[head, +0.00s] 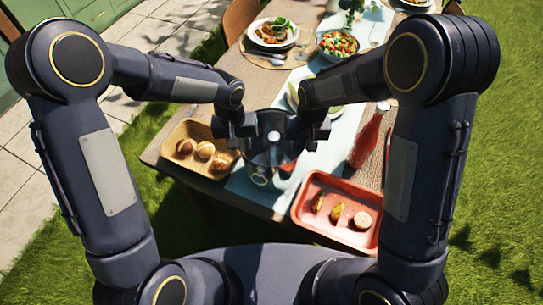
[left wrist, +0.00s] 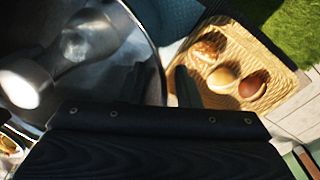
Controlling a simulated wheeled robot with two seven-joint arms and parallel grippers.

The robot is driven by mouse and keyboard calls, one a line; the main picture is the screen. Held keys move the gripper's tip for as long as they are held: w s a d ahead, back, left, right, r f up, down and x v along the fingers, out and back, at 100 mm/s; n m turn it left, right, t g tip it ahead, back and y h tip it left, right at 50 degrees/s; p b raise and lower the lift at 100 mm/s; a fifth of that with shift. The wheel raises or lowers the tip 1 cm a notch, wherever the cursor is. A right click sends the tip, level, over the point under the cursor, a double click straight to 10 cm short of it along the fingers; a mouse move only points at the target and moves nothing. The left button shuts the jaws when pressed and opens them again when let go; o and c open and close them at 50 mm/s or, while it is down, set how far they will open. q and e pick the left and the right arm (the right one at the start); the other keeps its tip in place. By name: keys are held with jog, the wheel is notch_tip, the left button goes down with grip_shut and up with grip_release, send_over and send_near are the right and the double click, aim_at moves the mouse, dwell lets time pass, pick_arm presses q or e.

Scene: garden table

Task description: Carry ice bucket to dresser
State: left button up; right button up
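The ice bucket (head: 272,152) is a shiny, dark-looking round vessel between my two grippers in the head view. In the left wrist view its curved metal rim and wall (left wrist: 148,35) fill the upper left. My left gripper (head: 236,130) is at the bucket's left side. In the left wrist view its fingers (left wrist: 160,88) are by the rim, with a small gap visible beside the wall; a firm hold cannot be made out. My right gripper (head: 312,132) is at the bucket's right side, its fingertips unclear. No dresser is recognisable.
The garden table (head: 150,158) carries a wooden tray with buns (head: 186,130), a red tray with food (head: 318,178), a red bottle (head: 368,138), a salad bowl (head: 338,45) and a plate (head: 273,32). Green cabinetry (head: 88,14) stands at upper left. Grass and paving surround the table.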

pick_arm(q)
jog(key=shift+f, duration=0.2)
pick_arm(e)
jog(key=shift+f, duration=0.2)
pick_arm(q)
grip_shut()
pick_arm(e)
grip_shut()
pick_arm(q)
jog(key=shift+d+r, duration=0.15)
pick_arm(e)
jog(key=shift+a+r, duration=0.1)
jog(key=shift+a, duration=0.1)
dwell(0.6)
